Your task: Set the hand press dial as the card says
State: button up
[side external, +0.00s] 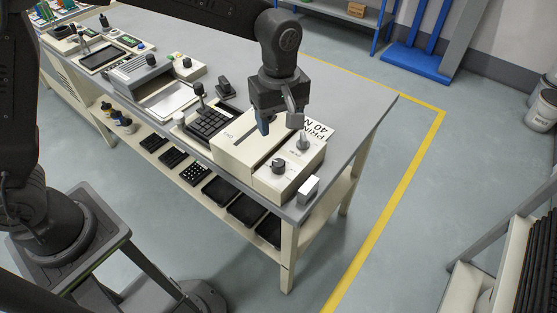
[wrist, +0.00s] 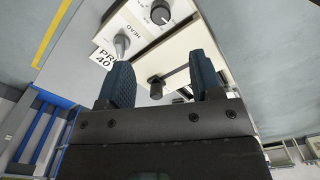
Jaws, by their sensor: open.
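The hand press is a cream box (side external: 241,149) at the near right end of the bench. Its top has a slot, a black dial (side external: 278,167) and a grey pointer knob (side external: 302,144). In the wrist view the grey knob (wrist: 121,46) is by the word HEAD, and the black dial (wrist: 161,12) is at the top edge. The white card (side external: 319,130) reads "PRIN" and "40 N", partly cut off; in the wrist view the card (wrist: 103,57) is half hidden. My gripper (side external: 279,122) is open, empty and above the press. The dial's setting is too small to read.
A black keypad (side external: 208,123) with an upright lever lies left of the press. Other machines stand farther along the bench; black trays (side external: 245,209) lie on the shelf below.

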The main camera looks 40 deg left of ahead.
aim_at(279, 162)
notch_tip(279, 162, down, 13)
jog(key=shift+r, duration=0.1)
dwell(0.3)
jog(key=c, duration=0.9)
